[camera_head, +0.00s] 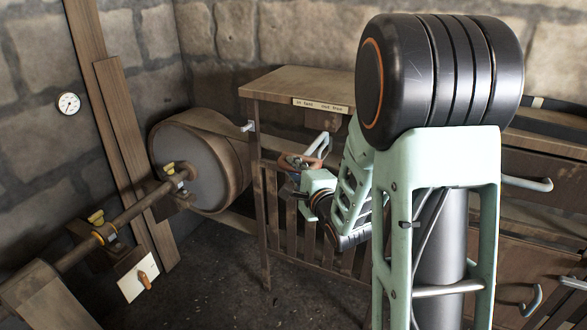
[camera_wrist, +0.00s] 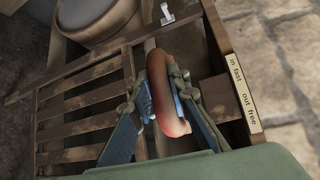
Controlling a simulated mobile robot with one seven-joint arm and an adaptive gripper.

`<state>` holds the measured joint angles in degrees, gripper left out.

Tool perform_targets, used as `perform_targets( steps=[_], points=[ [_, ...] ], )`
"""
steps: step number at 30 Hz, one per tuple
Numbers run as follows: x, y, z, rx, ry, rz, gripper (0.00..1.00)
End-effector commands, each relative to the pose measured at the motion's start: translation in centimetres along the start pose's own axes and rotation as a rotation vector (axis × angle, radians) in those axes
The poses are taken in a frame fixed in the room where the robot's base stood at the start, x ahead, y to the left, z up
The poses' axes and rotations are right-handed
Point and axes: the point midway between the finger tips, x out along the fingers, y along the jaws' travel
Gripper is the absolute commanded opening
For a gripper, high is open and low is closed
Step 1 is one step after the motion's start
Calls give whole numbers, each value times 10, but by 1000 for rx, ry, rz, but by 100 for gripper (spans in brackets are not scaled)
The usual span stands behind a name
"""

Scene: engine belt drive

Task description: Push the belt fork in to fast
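The belt fork's orange-red rounded handle (camera_wrist: 172,112) stands in the middle of the wrist view. My gripper (camera_wrist: 164,97) has one finger pad on each side of it and looks closed against it. In the head view, my gripper (camera_head: 303,160) is at the wooden frame, with the handle largely hidden by it. A pale metal bracket (camera_head: 247,127), perhaps the fork's end, sits at the frame's left edge near the belt; it also shows at the top of the wrist view (camera_wrist: 166,14). A label (camera_wrist: 243,92) reads "in fast" and "out free".
A large drum pulley (camera_head: 190,165) with a belt stands left of the frame, on a shaft (camera_head: 130,212). The slatted wooden frame (camera_head: 290,80) surrounds my gripper closely. A white plate with a small lever (camera_head: 139,277) is at lower left. A gauge (camera_head: 69,103) hangs on the wall.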

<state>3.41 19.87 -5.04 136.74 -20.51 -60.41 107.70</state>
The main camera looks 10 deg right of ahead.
Motion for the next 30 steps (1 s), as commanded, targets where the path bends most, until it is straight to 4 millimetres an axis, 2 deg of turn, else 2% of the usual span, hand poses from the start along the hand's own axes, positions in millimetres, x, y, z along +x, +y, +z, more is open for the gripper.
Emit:
perform_targets(
  steps=[3, 14, 24, 30],
  points=[
    [0, 0, 0, 0, 0, 0, 0],
    [3, -1, -3, 0, 0, 0, 0],
    [52, -16, -50, 1, -1, -3, 0],
    [68, -20, -66, 1, -2, -2, 0]
  ],
)
